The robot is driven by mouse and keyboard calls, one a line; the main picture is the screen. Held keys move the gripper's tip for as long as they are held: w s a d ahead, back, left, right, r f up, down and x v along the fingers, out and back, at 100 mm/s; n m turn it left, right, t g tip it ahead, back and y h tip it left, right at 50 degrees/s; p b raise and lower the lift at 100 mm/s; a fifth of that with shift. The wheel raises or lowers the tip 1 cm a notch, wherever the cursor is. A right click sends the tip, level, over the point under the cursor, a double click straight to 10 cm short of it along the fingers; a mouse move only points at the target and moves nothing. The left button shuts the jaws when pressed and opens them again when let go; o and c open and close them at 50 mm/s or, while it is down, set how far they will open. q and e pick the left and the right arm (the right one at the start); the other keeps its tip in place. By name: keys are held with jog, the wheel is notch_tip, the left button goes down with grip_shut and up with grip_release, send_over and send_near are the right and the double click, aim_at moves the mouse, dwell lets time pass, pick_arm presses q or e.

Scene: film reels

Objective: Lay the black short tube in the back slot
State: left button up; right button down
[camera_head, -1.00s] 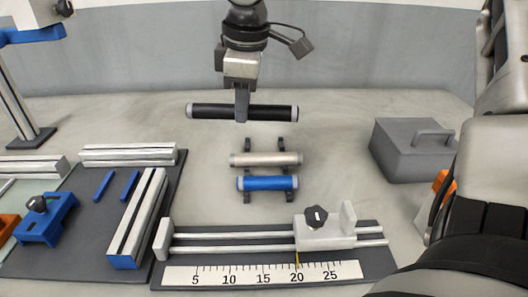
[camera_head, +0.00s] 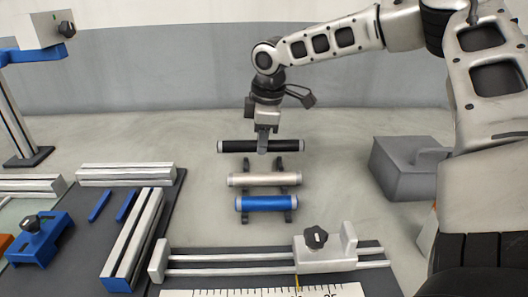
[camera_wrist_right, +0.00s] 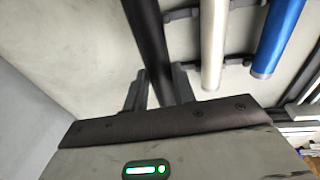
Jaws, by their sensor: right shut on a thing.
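The black short tube (camera_head: 234,147) with grey end caps is held level, crosswise, by my right gripper (camera_head: 262,149), which is shut on its middle. In the right wrist view the black tube (camera_wrist_right: 147,35) passes between the two fingers (camera_wrist_right: 158,88). It is just behind the dark rack (camera_head: 275,162), near its back ends; whether it touches the rack I cannot tell. A cream tube (camera_head: 263,179) and a blue tube (camera_head: 266,203) lie across the rack in front, parallel to it. My left gripper is not in view.
A grey block with a handle (camera_head: 405,170) stands to the right. In front is a ruler fixture with rails and a sliding clamp (camera_head: 325,248). To the left are a dark board with metal profiles (camera_head: 125,175) and a blue clamp (camera_head: 38,238). The table behind the rack is clear.

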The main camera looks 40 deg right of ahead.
aim_at(269, 147)
jog(key=shift+d+f, duration=0.2)
jog(key=shift+f, duration=0.05)
jog(key=shift+w+d+f, duration=0.1)
jog(key=shift+f, duration=0.75)
jog(key=shift+w+d+f, duration=0.1)
jog(key=shift+f, duration=0.75)
jog(key=shift+f, duration=0.1)
jog(key=c, duration=1.1)
grip_release()
jog(key=shift+s+f, duration=0.1)
jog(key=shift+c, duration=0.2)
jog(key=r, duration=0.4)
jog(key=s+r, duration=0.1)
jog(key=r, duration=0.3)
jog(key=s+r+p, duration=0.1)
jog(key=r, duration=0.3)
jog(key=shift+a+r, duration=0.1)
jog(key=shift+a, duration=0.05)
